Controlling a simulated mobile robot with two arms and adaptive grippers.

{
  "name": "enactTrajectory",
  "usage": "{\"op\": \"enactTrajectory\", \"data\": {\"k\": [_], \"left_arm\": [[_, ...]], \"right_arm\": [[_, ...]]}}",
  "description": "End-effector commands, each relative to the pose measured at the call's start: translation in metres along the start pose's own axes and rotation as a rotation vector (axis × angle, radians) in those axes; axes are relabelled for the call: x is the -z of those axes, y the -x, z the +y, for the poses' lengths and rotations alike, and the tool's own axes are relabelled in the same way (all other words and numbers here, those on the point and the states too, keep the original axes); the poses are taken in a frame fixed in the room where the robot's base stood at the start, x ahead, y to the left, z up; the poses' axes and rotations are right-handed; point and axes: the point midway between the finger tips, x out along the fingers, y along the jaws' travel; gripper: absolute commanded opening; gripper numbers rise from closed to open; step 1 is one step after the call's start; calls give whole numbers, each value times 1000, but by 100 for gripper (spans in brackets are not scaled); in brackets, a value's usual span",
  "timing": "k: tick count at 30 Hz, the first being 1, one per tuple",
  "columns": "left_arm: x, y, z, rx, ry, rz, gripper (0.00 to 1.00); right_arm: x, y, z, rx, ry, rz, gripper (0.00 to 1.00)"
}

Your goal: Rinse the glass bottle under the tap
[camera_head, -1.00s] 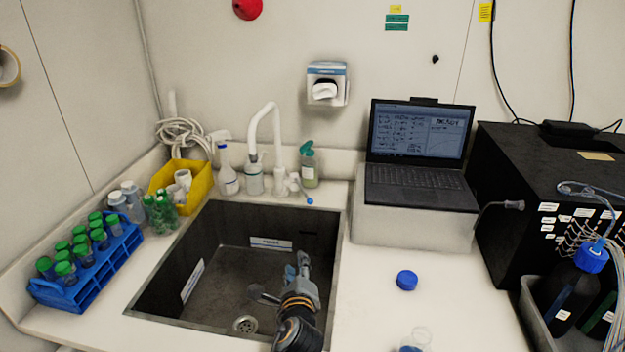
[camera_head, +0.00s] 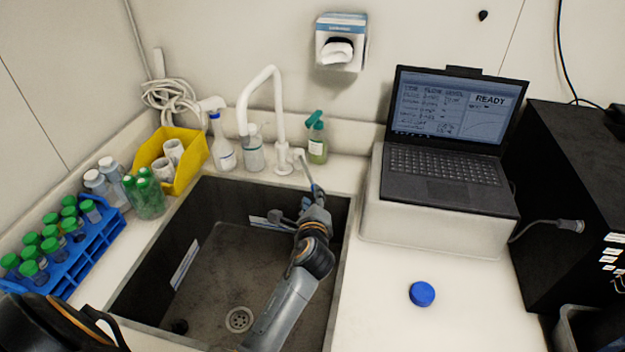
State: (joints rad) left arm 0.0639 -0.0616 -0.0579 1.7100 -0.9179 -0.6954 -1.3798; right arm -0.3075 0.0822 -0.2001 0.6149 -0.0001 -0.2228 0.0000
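The white tap (camera_head: 262,85) stands behind the sink, its curved spout over the back of the basin. A lever (camera_head: 307,170) reaches forward from the tap's base. No water stream shows. No glass bottle that I can identify for the task is in view. A blue cap (camera_head: 422,293) lies on the counter right of the sink.
The dark sink (camera_head: 205,262) has a drain at its bottom. A blue rack (camera_head: 92,252) of green-capped tubes, a yellow bin (camera_head: 193,177) and several bottles line its left and back. A laptop (camera_head: 440,165) stands on a white block at right. The counter around the cap is clear.

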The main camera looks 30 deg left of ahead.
Motion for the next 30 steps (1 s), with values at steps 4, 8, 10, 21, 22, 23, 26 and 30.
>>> {"op": "enactTrajectory", "data": {"k": [4,8,10,21,22,23,26,30], "left_arm": [[-2,-34,-2,0,0,-1,34],[-1,-58,-1,0,-1,-2,34],[0,-68,-1,0,0,-1,34],[0,-88,0,0,0,-1,34],[0,-88,0,0,1,-1,34],[0,-88,0,0,1,-1,34],[0,-88,0,0,0,-1,34],[0,-88,0,0,0,0,7]], "right_arm": [[5,5,2,-2,0,8,72],[11,5,2,-3,0,18,72],[14,5,3,-3,0,22,72],[13,4,2,-2,0,20,72],[13,4,1,-2,0,20,72],[13,4,1,-1,-1,20,72],[12,4,-1,1,-2,19,72],[11,4,-3,3,-2,17,72]]}}
